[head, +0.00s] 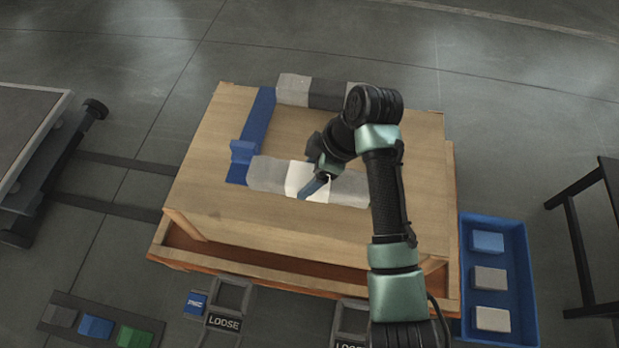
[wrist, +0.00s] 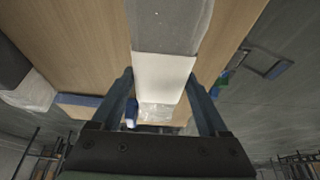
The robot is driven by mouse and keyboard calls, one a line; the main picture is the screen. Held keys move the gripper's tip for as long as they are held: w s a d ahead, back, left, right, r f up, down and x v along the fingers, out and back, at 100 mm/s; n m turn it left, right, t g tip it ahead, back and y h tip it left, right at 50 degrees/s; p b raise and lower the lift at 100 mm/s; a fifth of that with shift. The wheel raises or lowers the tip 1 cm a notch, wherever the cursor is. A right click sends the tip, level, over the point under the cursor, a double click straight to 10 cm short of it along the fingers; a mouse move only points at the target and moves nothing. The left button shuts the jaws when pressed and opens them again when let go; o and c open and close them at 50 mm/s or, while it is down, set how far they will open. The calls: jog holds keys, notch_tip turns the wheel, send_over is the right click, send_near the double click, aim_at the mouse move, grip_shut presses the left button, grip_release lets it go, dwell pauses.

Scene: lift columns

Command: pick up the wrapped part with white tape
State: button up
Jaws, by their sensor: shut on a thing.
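The wrapped part with white tape (head: 265,174) is a long grey wrapped bar lying across the front of the wooden table in the head view. Its white tape band (head: 297,179) is near the middle. My gripper (head: 314,187) comes down over the part at the band. In the wrist view, my gripper (wrist: 160,80) has one finger on each side of the white band (wrist: 160,72), shut on the part. The grey wrap (wrist: 170,25) runs on beyond it. I cannot tell whether the part is clear of the tabletop. My arm hides some of its right end.
A second wrapped part (head: 293,89) with a dark band lies at the table's (head: 215,205) back. A blue angled bar (head: 254,125) lies along the left. A blue tray (head: 468,270) with several blocks stands at right. Trays marked LOOSE (head: 224,322) stand in front.

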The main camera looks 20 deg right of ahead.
grip_shut()
jog(key=shift+r, duration=0.15)
